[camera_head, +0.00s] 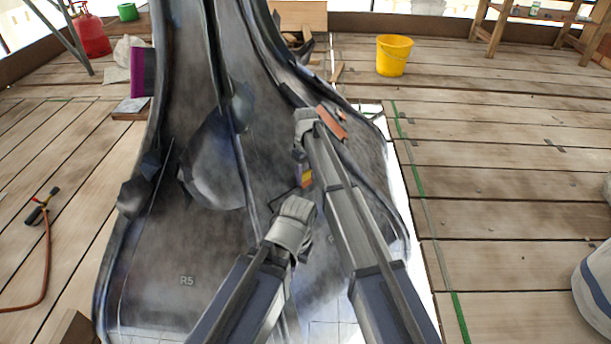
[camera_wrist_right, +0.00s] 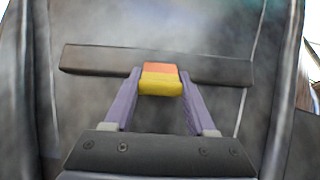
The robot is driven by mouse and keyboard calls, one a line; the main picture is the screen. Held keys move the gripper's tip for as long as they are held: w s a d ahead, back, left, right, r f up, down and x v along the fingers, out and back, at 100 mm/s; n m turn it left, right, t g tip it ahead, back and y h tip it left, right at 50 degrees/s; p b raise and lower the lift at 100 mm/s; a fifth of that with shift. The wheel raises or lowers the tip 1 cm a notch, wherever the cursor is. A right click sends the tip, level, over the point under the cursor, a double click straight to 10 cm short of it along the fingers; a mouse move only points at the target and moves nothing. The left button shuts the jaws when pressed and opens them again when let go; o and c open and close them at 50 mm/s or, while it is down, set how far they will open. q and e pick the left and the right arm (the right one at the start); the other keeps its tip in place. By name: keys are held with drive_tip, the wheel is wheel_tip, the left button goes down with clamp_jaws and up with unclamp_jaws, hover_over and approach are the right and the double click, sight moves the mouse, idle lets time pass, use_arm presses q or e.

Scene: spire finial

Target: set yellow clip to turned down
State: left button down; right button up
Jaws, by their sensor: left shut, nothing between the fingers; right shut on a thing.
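The yellow clip (camera_wrist_right: 160,84), with an orange part along its top, sits between the purple fingers of my right gripper (camera_wrist_right: 160,80), which is shut on it. A long dark bar (camera_wrist_right: 95,60) runs crosswise behind it. A small yellow and orange piece, apparently the same clip, shows in the head view (camera_head: 306,179) beside my right forearm. My right fingers are hidden there. My left gripper (camera_head: 293,218) is shut and empty, just below and left of that piece; its fingertips are hard to make out. I cannot tell which way the clip is turned.
The large dark grey sheathed spire (camera_head: 215,260) fills the middle, with a raised ridge and lumps. An orange-brown strip (camera_head: 331,122) lies near my right wrist. A yellow bucket (camera_head: 394,55) and a red canister (camera_head: 90,35) stand far back. The plank floor at right is mostly clear.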

drive_tip(key=shift+w+a+f+g+h, duration=0.15)
drive_tip(key=shift+w+a+g+h, duration=0.25)
drive_tip(key=shift+w, duration=0.05)
drive_tip(key=shift+w+g+h+b, duration=0.1)
drive_tip(key=shift+g+h+b, duration=0.2)
drive_tip(key=shift+b, duration=0.1)
drive_tip(key=shift+g+h, duration=0.3)
drive_tip(key=o, duration=1.4)
drive_tip(key=shift+c, duration=0.2)
